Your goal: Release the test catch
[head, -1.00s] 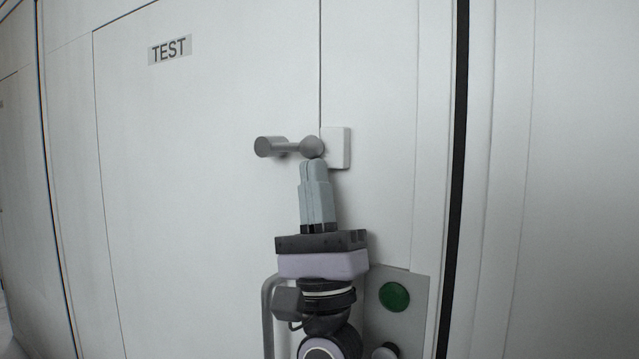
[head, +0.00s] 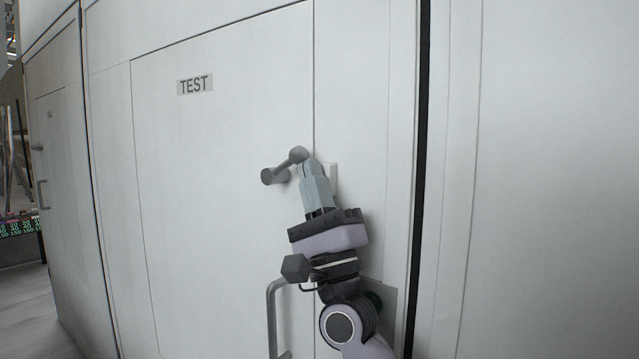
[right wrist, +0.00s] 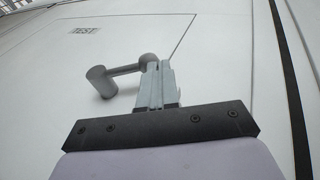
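The test catch (head: 285,166) is a grey bar with a round pivot at its left and a round knob at its far end. It sits on the white door panel (head: 200,220) under the TEST label (head: 194,84), and tilts up to the right. My right gripper (head: 308,168) comes from below, its fingers close together at the catch's knob. The right wrist view shows the fingers (right wrist: 155,72) against the knob of the catch (right wrist: 124,71). The fingers partly hide a small white keeper plate (head: 331,177) beyond the door seam. My left gripper is not in view.
A grey vertical handle bar (head: 272,320) stands out from the door below, left of my right arm. A green button (head: 374,300) is mostly hidden behind the arm. A black vertical strip (head: 421,180) runs to the right. A similar door with a handle (head: 42,194) is at far left.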

